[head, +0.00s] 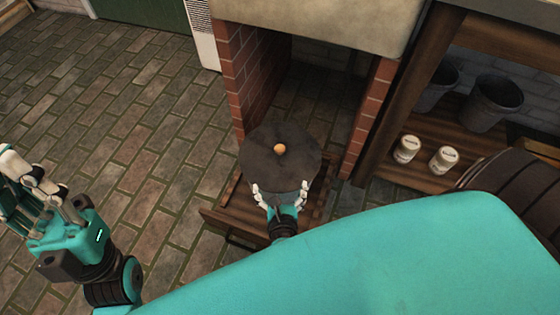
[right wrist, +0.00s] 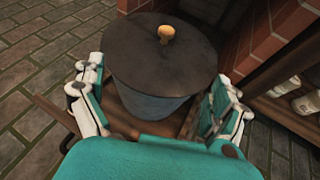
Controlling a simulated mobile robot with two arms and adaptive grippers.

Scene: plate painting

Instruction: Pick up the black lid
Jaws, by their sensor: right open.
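The black lid (head: 262,152) is a dark disc with a small orange-tan knob (head: 280,148). It lies on a blue-grey pot (right wrist: 150,106), whose side shows below the lid in the right wrist view.
The pot stands on a wooden crate-like base (head: 228,215) in front of a brick opening (head: 233,70). A wooden shelf (head: 440,180) at right holds two pale jars (head: 407,149) and dark buckets (head: 492,102). The paved floor at left is clear.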

